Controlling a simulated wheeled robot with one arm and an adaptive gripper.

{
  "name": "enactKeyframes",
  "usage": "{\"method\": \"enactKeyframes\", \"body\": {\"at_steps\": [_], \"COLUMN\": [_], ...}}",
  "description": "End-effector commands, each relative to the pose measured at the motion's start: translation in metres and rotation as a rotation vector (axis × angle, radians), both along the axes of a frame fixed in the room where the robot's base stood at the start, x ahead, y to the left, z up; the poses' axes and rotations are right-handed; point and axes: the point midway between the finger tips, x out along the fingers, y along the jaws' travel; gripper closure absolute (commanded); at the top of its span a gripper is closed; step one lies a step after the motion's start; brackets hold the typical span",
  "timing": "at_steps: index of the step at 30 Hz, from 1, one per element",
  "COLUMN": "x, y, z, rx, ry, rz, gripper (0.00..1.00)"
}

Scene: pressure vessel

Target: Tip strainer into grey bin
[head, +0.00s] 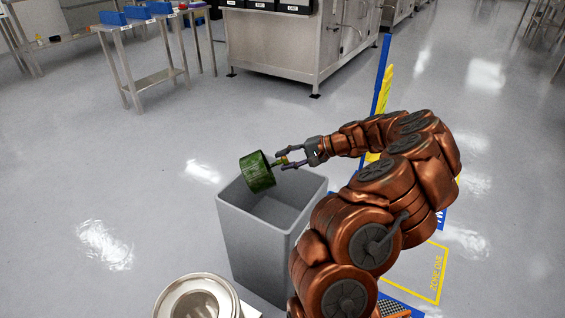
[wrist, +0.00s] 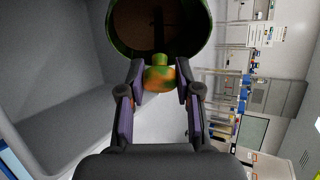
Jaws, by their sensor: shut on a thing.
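The strainer is a green drum-shaped piece (head: 256,170) with a short stem and knob on its right. It is tilted nearly onto its side above the back left rim of the grey bin (head: 250,240). My gripper (head: 281,161) is shut on the strainer's orange-green knob (wrist: 159,78). In the wrist view the strainer's green rim and dark brown hollow (wrist: 160,25) show beyond my fingers. The grey bin wall (wrist: 55,70) fills the left of that view. The visible inside of the bin looks empty; its floor is partly hidden.
A round metal vessel opening (head: 197,300) stands at the bottom, left of my arm. A steel table with blue boxes (head: 135,40) and a large steel cabinet (head: 275,45) are at the back. Blue and yellow posts (head: 383,80) stand behind my arm. Floor left of the bin is clear.

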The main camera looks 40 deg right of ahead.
Motion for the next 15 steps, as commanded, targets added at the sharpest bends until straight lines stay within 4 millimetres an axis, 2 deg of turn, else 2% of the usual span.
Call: {"method": "enactKeyframes", "body": {"at_steps": [2, 15], "x": [-0.0008, -0.0053], "y": [-0.0056, -0.0121], "z": [-0.0043, -0.0129], "rx": [0.035, 0.202], "ry": [-0.019, -0.097], "rz": [-0.007, -0.002], "gripper": [1.00, 1.00]}}
